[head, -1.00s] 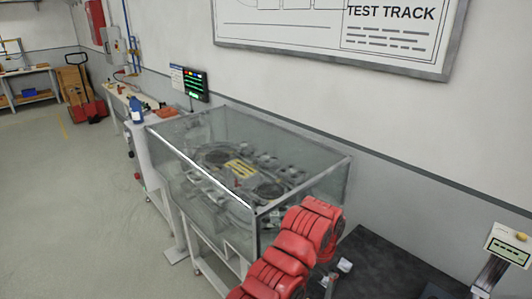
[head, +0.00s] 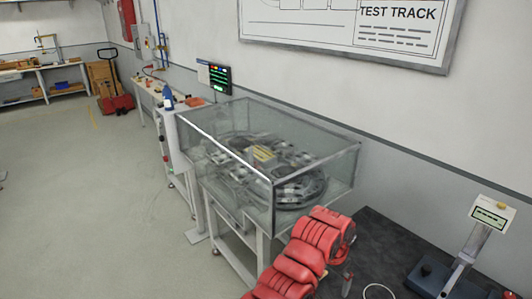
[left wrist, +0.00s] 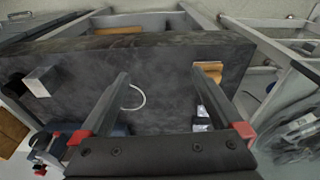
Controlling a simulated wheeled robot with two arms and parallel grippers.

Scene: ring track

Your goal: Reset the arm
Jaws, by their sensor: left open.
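My left arm (head: 305,258), in red segmented covers, rises from the bottom middle of the head view in front of the glass case. Its gripper (left wrist: 160,73) shows in the left wrist view with two dark fingers spread apart. Nothing is between the fingertips. The gripper is over a dark bench top (left wrist: 75,62), and a thin white curved piece (left wrist: 138,97) lies on that top, seen between the fingers. My right gripper is in neither view.
A glass case (head: 315,178) over a ring track stands just beyond my arm. The dark bench (head: 385,250) beside it carries a stand with a display (head: 492,214). A small screen (head: 220,79) stands behind the case. Open floor (head: 90,200) lies at left.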

